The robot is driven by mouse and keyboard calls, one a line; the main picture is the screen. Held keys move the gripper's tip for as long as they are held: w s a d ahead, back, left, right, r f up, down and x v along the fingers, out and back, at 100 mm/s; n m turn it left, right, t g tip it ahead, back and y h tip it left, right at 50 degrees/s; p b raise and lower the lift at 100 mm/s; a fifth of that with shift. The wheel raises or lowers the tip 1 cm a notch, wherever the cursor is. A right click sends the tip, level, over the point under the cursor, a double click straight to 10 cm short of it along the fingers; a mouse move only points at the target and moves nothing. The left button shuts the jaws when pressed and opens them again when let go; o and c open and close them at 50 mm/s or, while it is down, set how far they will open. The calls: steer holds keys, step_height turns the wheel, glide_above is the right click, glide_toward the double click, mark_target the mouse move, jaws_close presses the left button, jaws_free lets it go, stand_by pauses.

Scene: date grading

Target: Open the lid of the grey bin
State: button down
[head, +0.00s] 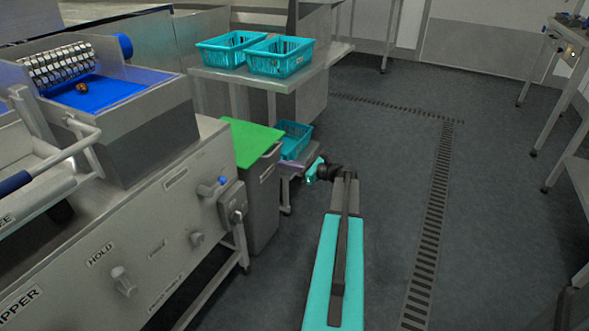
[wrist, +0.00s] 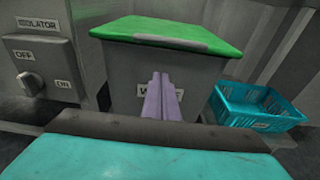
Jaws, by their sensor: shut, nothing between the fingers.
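The grey bin (head: 262,205) stands on the floor at the end of the grading machine. Its green lid (head: 247,141) lies closed on top. In the wrist view the bin (wrist: 185,92) faces me with a partly covered label, and the lid (wrist: 170,30) has a grey strip (wrist: 160,42) along its front edge. My gripper (head: 290,166) is beside the bin, to its right in the head view, below lid height. Its purple fingers (wrist: 160,95) are shut with nothing between them and point at the bin's front. I cannot tell if they touch it.
A teal crate (wrist: 255,108) sits low beside the bin. Two teal baskets (head: 279,57) stand on a steel table behind. The machine (head: 150,235), with knobs and an isolator switch (wrist: 30,82), is close on the left. Open floor (head: 395,150) with a drain channel lies to the right.

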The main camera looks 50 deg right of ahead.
steer(key=shift+w+a+r+b, duration=0.15)
steer(key=shift+w+r+b, duration=0.3)
steer(key=shift+r, duration=0.45)
steer(key=shift+w+a+r+b, duration=0.1)
steer(key=shift+w+r+b, duration=0.1)
steer(key=shift+w+r, duration=0.5)
steer(key=shift+s+r, duration=0.15)
steer(key=shift+r, duration=0.2)
